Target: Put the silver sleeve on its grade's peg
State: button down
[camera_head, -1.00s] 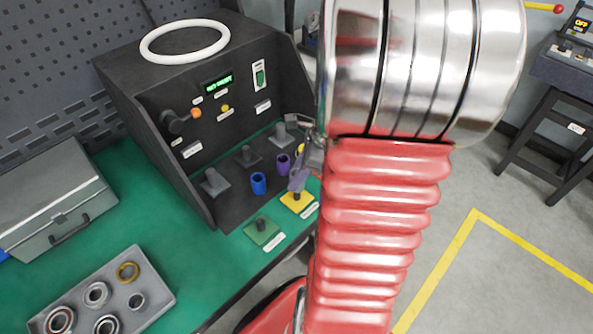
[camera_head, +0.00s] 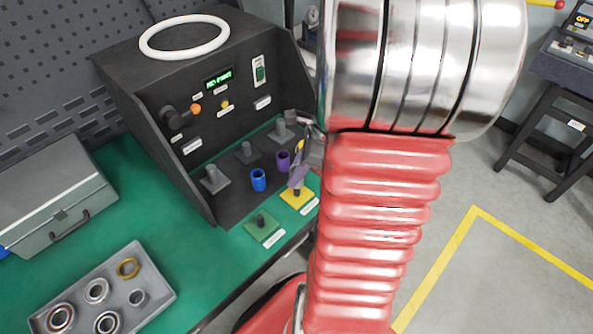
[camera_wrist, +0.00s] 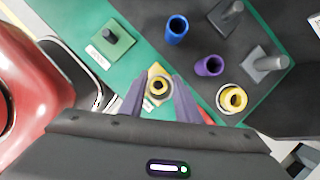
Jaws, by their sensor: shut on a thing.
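My gripper (camera_wrist: 158,92) is shut on the silver sleeve (camera_wrist: 151,82). I see the sleeve's pale round rim from above, between the purple fingers. It is directly over the yellow plate (camera_wrist: 166,73), in line with that plate's short dark peg. I cannot tell whether the sleeve is around the peg or just above it. In the head view, my gripper (camera_head: 298,178) is over the yellow plate (camera_head: 304,203), and the sleeve is hard to make out. A green plate (camera_head: 256,233) with a dark peg lies to the left; it also shows in the wrist view (camera_wrist: 112,43).
A blue sleeve (camera_head: 258,180), a purple sleeve (camera_head: 282,161) and a yellow sleeve (camera_wrist: 233,98) stand close by. Grey posts (camera_head: 213,178) stand before the black test box (camera_head: 150,88). A tray (camera_head: 157,300) of rings and a grey case (camera_head: 60,200) occupy the green bench's left.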

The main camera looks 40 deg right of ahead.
jog(key=shift+f, duration=1.05)
jog(key=c, duration=1.2)
grip_release()
jog(key=shift+r, duration=2.5)
